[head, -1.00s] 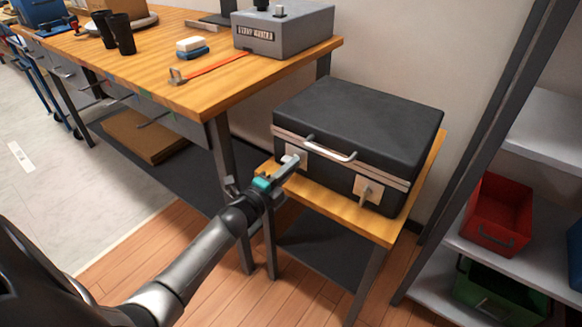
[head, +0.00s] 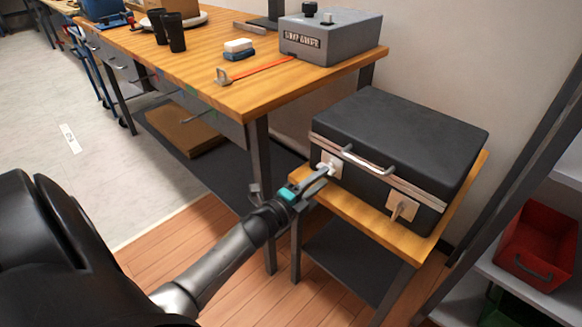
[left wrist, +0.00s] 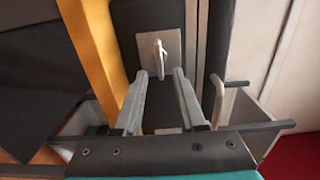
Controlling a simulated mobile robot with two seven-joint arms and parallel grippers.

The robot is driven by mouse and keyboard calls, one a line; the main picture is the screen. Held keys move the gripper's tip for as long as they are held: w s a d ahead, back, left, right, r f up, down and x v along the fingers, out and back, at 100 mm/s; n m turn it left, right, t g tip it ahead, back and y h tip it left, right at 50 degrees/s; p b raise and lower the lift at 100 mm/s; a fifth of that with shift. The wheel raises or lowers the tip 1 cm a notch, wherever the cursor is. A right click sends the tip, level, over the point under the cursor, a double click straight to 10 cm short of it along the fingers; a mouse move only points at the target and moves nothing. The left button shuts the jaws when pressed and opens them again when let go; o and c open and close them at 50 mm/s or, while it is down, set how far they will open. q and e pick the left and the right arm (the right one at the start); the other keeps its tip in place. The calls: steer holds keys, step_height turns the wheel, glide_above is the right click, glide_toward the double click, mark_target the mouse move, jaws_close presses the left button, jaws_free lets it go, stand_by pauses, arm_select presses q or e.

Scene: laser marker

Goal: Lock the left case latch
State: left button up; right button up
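The dark case (head: 405,135) lies closed on a small wooden-topped stand. Its left latch (head: 330,160) is a pale plate on the front, partly hidden by my left gripper (head: 324,173). In the left wrist view the latch plate (left wrist: 172,46) has a small pale lever (left wrist: 161,54) standing out from it. My left gripper also shows in the left wrist view (left wrist: 160,76), its two fingers apart and empty, with the lever just beyond and between the fingertips. Contact cannot be told. The right latch (head: 403,207) is a similar plate with a lever. My right gripper is out of view.
The case handle (head: 367,161) sticks out between the latches, right of the fingers in the left wrist view (left wrist: 218,98). A workbench (head: 225,92) with a grey box (head: 330,38) stands behind left. A shelf with a red bin (head: 537,245) is at right.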

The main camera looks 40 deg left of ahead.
arm_select(q)
steer(key=s+a+p, duration=0.1)
steer(key=s+p, duration=0.2)
steer(key=s, duration=0.9)
steer(key=shift+s, duration=0.3)
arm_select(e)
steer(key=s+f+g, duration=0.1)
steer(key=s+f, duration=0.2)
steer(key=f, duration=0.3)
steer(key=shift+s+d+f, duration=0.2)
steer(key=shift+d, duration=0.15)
